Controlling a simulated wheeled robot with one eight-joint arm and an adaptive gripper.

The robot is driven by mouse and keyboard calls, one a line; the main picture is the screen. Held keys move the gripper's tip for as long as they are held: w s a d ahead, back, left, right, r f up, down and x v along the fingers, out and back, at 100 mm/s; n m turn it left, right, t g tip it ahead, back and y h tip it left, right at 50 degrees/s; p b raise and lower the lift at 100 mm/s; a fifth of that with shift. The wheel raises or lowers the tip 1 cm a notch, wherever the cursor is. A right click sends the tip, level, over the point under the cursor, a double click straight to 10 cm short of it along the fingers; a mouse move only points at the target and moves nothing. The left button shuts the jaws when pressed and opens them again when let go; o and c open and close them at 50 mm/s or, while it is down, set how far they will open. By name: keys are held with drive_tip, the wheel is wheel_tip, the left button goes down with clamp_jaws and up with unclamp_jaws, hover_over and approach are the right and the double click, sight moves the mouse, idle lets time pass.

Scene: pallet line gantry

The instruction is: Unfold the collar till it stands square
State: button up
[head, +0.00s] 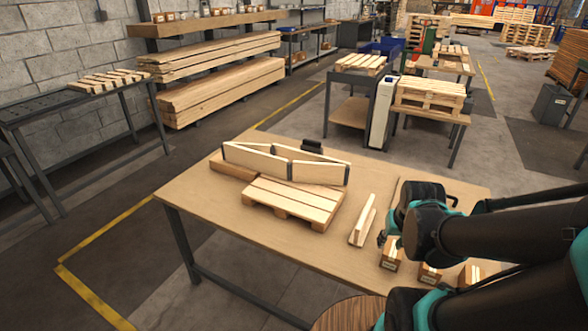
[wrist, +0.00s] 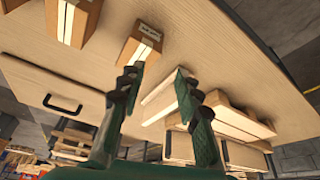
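The collar (head: 255,160) is a pale wooden frame with dark hinges, standing on edge near the far side of the table. It is partly folded, its long boards close together in a narrow, skewed shape. It stands at the back of a small slatted pallet (head: 290,200), its left end over a brown wooden block (head: 232,168). My gripper (wrist: 163,85) is open and empty in the wrist view, its two green and black fingers apart. In the head view it is at the table's right, well away from the collar, and its fingers are largely hidden.
The table's (head: 200,205) left front is clear. A dark object (head: 311,146) sits behind the collar.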

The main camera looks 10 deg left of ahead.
wheel_tip(320, 180, up, 13)
drive_tip(key=n+g, duration=0.4)
drive_tip(key=n, duration=1.4)
hover_over(303, 182)
drive_tip(key=f, duration=1.6)
drive_tip(key=shift+w+f, duration=0.4)
drive_tip(key=shift+c, duration=0.4)
clamp_jaws()
